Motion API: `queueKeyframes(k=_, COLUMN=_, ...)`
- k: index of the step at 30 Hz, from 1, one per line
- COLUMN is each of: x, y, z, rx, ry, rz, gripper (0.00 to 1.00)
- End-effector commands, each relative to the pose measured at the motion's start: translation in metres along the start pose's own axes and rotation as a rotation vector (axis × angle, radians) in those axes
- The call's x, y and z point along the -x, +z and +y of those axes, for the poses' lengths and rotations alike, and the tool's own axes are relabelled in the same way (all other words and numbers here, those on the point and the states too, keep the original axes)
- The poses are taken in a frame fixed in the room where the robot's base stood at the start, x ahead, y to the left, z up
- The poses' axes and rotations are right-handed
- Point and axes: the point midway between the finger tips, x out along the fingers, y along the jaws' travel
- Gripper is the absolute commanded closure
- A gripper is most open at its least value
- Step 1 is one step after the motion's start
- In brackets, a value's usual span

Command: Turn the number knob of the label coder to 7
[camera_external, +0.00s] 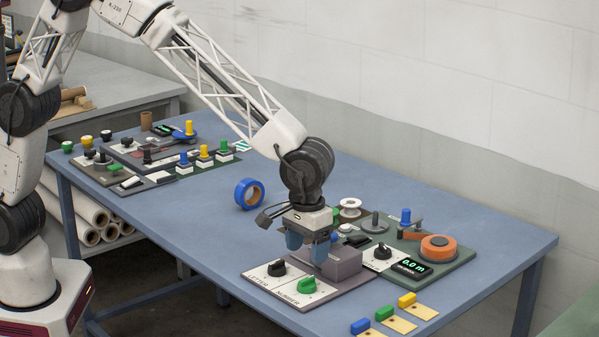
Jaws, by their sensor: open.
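What looks like the label coder is a grey unit (338,262) on a flat base at the front right of the blue table. Two white dial plates lie along its front left edge. One bears a black knob (277,267), the other a green knob (307,285). My gripper (307,248) points down above the unit, behind both knobs in the picture. Its blue fingers are apart and hold no knob. It hides part of the unit.
A green-grey panel (455,262) with an orange roll and a display stands to the right. Blue, green and yellow tagged pieces (384,313) lie in front. A blue tape roll (249,194) stands behind left. Another control panel (150,160) is at far left.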

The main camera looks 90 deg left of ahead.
Motion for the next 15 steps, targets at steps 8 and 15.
queueKeyframes(k=8, x=-0.002, y=0.0, z=0.0, rx=0.0, ry=-0.001, rz=0.0, gripper=0.31)
queueKeyframes(k=15, x=-0.017, y=0.0, z=-0.001, rx=0.0, ry=-0.003, rz=-0.002, gripper=0.31)
